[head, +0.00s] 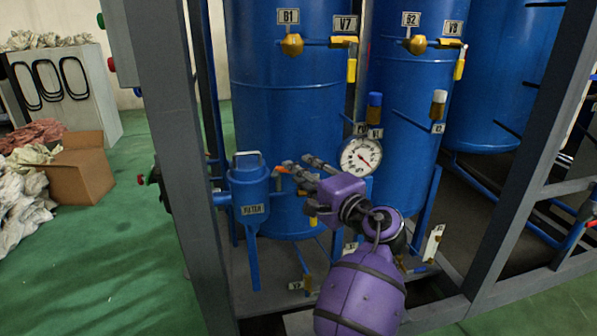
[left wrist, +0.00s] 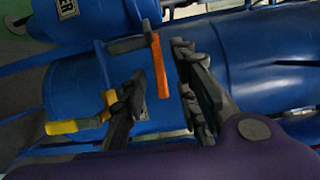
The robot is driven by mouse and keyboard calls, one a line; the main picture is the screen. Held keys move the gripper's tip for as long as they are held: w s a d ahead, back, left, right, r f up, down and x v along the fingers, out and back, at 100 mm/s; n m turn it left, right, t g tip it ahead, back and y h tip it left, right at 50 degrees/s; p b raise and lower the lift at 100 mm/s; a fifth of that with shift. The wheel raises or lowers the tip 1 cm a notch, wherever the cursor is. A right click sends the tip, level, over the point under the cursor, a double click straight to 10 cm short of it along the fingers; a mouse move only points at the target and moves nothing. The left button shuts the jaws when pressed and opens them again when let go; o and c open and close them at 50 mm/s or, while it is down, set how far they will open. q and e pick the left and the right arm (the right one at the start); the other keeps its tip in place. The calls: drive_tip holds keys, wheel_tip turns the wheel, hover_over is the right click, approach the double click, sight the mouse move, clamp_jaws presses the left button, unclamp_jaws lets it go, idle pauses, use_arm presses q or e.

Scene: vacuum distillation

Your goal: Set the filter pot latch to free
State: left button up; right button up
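The filter pot (head: 248,186) is a small blue pot with a lid handle, left of the pressure gauge in the head view. Its labelled body shows at the top left of the left wrist view (left wrist: 85,15). An orange lever (left wrist: 161,66), which appears to be the latch, sticks out from the pot's right side; in the head view the lever (head: 282,169) is small. My left gripper (head: 298,170) is open. In the left wrist view its fingers (left wrist: 158,62) stand on either side of the lever, with visible gaps. My right gripper is out of view.
A pressure gauge (head: 361,156) stands close to my left gripper's right. A yellow-handled valve (left wrist: 75,124) lies near the left finger in the wrist view. Large blue tanks (head: 290,90) stand behind, and a grey frame post (head: 165,120) stands left of the pot.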

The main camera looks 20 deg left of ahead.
use_arm(q)
drive_tip(key=v, duration=1)
drive_tip(key=shift+s+d, duration=0.1)
